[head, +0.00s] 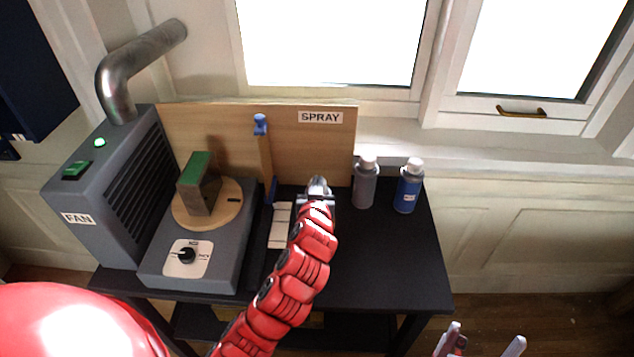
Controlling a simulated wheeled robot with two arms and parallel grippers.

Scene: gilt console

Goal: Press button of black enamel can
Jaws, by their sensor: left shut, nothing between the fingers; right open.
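My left arm reaches up over the black table, and its gripper (318,187) is shut and empty near the back board, left of the two visible cans. No black enamel can shows clearly; the spot under and behind my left gripper is hidden by the gripper and arm, so I cannot tell whether it touches a can there. A grey can (365,187) with a pale cap stands upright right of the gripper. A blue can (408,190) with a pale cap stands further right. My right gripper (482,343) is open and empty at the bottom right, in front of the table.
A wooden board with a SPRAY label (320,117) backs the black table (395,260). A grey fan box (120,185) with a lit green light stands left. A turntable (207,207) bears a green-topped block (200,182). The table's right front is clear.

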